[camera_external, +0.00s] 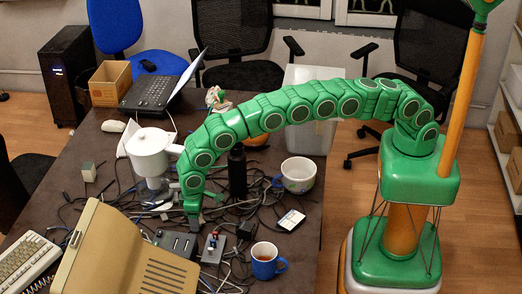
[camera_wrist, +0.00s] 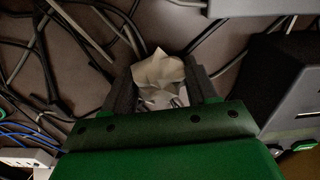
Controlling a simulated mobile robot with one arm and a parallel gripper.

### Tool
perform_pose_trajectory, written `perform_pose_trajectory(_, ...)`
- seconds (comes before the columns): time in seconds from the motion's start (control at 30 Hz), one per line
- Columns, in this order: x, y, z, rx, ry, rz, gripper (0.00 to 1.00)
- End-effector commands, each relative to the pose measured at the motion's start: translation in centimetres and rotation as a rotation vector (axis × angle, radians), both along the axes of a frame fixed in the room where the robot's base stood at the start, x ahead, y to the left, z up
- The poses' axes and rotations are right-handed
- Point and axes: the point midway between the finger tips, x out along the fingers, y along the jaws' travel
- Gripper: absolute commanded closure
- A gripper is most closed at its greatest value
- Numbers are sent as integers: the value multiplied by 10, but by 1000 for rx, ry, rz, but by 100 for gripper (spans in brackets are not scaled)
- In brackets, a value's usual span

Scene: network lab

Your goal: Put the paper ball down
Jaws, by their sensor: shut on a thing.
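The paper ball (camera_wrist: 158,66) is a crumpled off-white lump between the two dark fingers of my gripper (camera_wrist: 160,82) in the wrist view. The fingers are shut on it from both sides. In the external view my gripper (camera_external: 193,222) points down low over the cable-strewn dark table (camera_external: 300,228), just above the dark boxes. I cannot make out the ball there. I cannot tell whether it touches the table or the cables.
Tangled cables surround the gripper.

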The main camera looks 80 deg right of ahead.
Motion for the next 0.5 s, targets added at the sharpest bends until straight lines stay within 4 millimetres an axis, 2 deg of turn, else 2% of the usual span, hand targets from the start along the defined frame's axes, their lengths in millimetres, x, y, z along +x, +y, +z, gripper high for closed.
perform_pose_trajectory(0.37, 0, 0, -3, 0, -2, 0, 70)
perform_pose_trajectory(0.4, 0, 1, -3, 0, -2, 1, 38)
perform_pose_trajectory(0.5, 0, 1, -3, 1, -2, 1, 23)
